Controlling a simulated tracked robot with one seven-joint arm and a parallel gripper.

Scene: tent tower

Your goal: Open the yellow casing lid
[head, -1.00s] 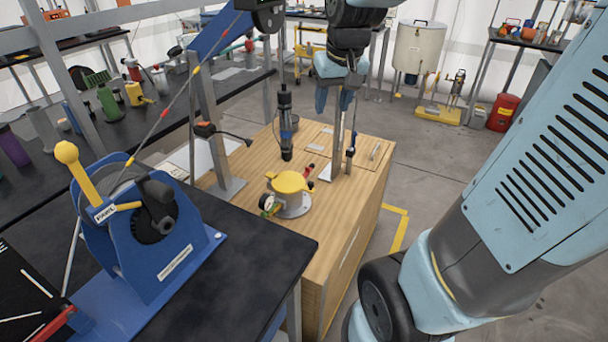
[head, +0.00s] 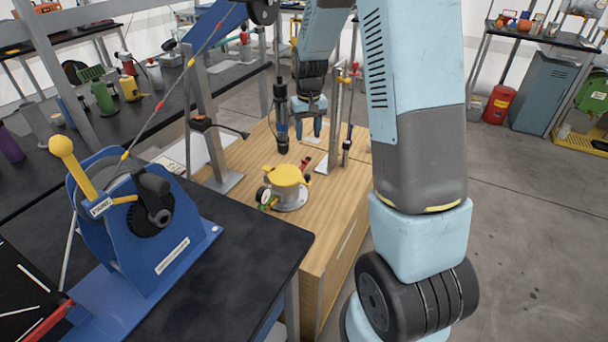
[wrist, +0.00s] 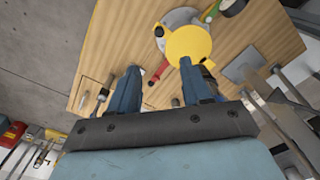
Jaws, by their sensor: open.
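The yellow casing lid (head: 285,175) sits on top of a round grey casing (head: 291,197) on the wooden bench. The lid looks closed, lying flat over the casing. In the wrist view the yellow lid (wrist: 189,45) shows as a round disc with small tabs, beyond my fingertips. My gripper (head: 308,126) is above the bench, behind the casing in the head view, and apart from it. Its two blue fingers (wrist: 160,80) are spread with nothing between them.
A pressure gauge (head: 263,195) and a red-handled part (head: 305,164) adjoin the casing. A dark cylindrical tool (head: 281,115) hangs beside my gripper, and upright posts stand to its right. A blue winch (head: 140,225) stands on the black table in front.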

